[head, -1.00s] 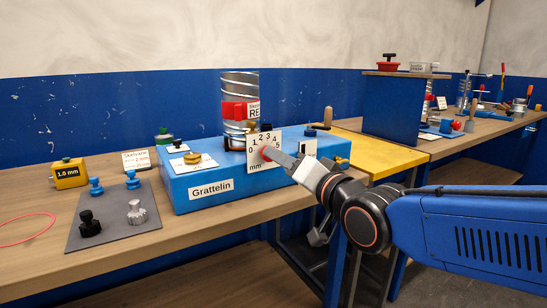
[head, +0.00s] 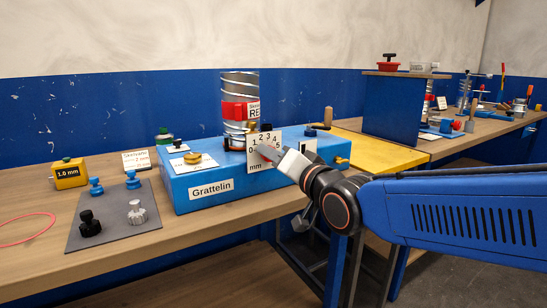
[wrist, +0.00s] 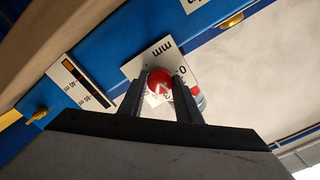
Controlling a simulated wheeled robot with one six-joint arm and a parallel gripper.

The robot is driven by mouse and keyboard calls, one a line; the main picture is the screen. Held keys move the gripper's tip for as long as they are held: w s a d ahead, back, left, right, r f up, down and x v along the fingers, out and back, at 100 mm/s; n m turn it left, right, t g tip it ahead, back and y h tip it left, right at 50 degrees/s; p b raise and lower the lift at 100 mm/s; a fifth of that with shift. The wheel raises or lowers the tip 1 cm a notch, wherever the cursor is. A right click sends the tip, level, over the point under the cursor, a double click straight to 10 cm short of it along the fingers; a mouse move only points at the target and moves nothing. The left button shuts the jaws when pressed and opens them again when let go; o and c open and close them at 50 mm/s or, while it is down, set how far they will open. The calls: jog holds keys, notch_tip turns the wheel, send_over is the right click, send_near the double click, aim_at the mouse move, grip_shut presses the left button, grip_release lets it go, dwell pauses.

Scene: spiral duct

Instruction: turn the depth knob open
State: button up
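The red depth knob (wrist: 159,82) sits on a white dial plate marked in mm (head: 257,140), on the front of the blue Grattelin box. In the wrist view, the plate is tilted and its mm label is upside down. My gripper (wrist: 160,84) has one dark finger on each side of the knob, and both fingers appear to press against it. A light mark shows on the knob's face. In the head view my gripper (head: 270,153) hides most of the knob and part of the scale, so the setting cannot be read.
The blue box (head: 240,197) carries a metal spiral duct (head: 239,88) with a red band and a brass knob (head: 193,158). A grey mat (head: 112,218) with several small knobs lies at left. A yellow surface (head: 371,147) and a blue panel (head: 392,108) stand at right.

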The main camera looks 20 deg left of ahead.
jog(key=shift+n, duration=0.3)
jog(key=shift+f+n, duration=0.1)
jog(key=shift+n, duration=17.1)
jog(key=o, duration=1.1)
jog(key=shift+c, duration=0.2)
